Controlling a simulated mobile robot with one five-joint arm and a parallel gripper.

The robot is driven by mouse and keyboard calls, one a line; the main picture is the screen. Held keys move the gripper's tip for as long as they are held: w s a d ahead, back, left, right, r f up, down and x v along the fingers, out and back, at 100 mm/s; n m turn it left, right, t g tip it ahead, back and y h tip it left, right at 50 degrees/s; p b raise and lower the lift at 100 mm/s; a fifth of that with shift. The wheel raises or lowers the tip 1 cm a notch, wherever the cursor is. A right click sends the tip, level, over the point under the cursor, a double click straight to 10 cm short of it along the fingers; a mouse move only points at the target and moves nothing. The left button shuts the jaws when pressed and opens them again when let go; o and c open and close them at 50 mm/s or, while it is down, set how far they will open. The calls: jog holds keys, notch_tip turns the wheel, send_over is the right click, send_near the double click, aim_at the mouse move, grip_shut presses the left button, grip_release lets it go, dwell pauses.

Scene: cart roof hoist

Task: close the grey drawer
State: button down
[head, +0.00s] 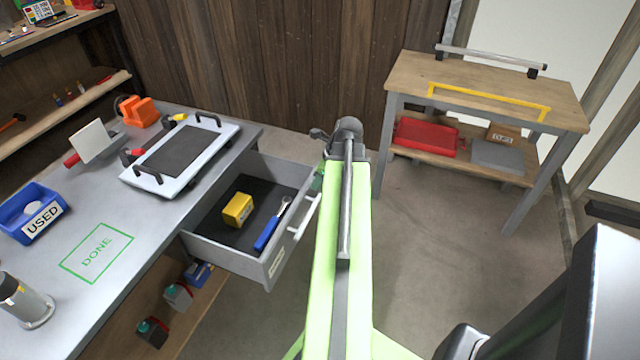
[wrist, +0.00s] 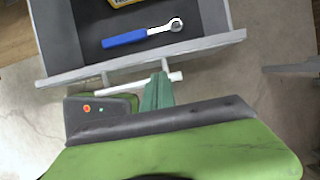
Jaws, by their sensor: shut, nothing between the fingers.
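The grey drawer (head: 271,268) stands pulled out from under the grey workbench, open toward my arm. Its pale bar handle (head: 305,216) runs along the front. In the wrist view the drawer front (wrist: 215,42) lies across the top, with the handle (wrist: 176,77) below it. My gripper (head: 318,183) is at the far end of the handle, mostly hidden behind my arm in the head view. In the wrist view my gripper (wrist: 159,84) is shut and empty, its green fingers overlapping the handle bar. I cannot tell whether they touch it.
Inside the drawer lie a yellow box (head: 238,209) and a blue-handled ratchet (head: 271,226). The workbench (head: 150,222) carries a white-framed tray (head: 213,142) and a blue bin (head: 22,207). A wooden table (head: 485,82) stands at the right. Floor between them is clear.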

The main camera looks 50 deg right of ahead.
jog(key=b, duration=0.6)
send_over(305, 203)
jog(key=s, duration=0.2)
notch_tip(305, 203, down, 7)
jog(key=shift+d+f, duration=0.1)
